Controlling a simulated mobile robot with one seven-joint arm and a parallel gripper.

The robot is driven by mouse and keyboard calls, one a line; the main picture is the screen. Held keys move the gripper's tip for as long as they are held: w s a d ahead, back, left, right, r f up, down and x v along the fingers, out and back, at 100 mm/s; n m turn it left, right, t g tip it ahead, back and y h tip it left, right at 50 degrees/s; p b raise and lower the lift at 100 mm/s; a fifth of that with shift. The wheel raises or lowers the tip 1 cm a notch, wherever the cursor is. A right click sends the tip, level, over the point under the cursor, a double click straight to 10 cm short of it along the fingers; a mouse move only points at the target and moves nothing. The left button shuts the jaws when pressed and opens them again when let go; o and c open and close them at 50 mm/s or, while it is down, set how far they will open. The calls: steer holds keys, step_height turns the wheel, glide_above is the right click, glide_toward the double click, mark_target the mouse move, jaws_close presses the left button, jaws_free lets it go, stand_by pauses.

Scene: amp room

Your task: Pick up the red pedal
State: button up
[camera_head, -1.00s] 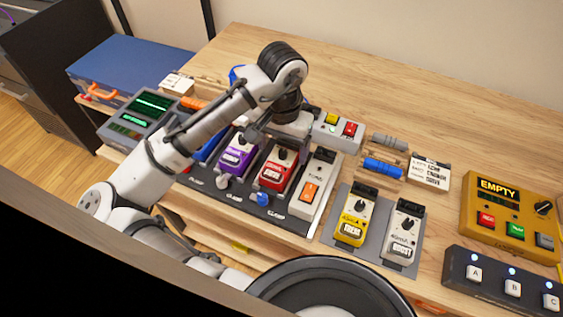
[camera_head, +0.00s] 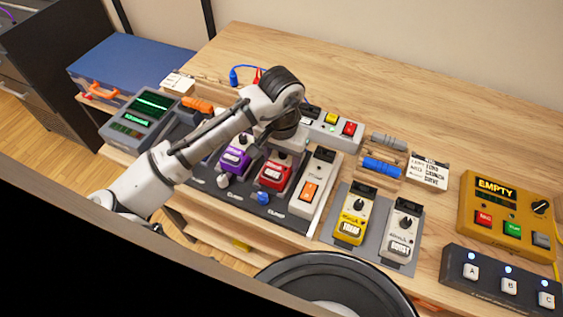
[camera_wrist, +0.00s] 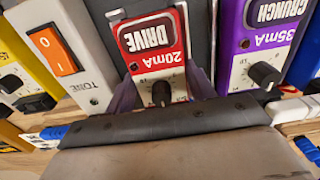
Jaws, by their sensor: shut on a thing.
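The red pedal (camera_head: 272,176), marked DRIVE in the wrist view (camera_wrist: 152,36), sits on the dark pedal board (camera_head: 236,198) between the purple pedal (camera_head: 235,158) and the white pedal with an orange switch (camera_head: 315,180). My gripper (camera_head: 273,152) reaches down over its back end. In the wrist view my gripper (camera_wrist: 163,92) is shut on the red pedal, one finger along each side, with its black knob between them. I cannot tell any gap under the pedal. My wrist hides part of its back end.
The white and purple pedals stand close on either side of the fingers. A grey box with coloured buttons (camera_head: 332,129) lies just behind. Yellow (camera_head: 352,217) and light grey (camera_head: 403,232) pedals stand at right. The back right tabletop is clear.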

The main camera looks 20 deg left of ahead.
steer(key=shift+c, duration=0.8)
steer(key=shift+r, duration=0.1)
step_height(320, 180, up, 20)
steer(key=b, duration=0.1)
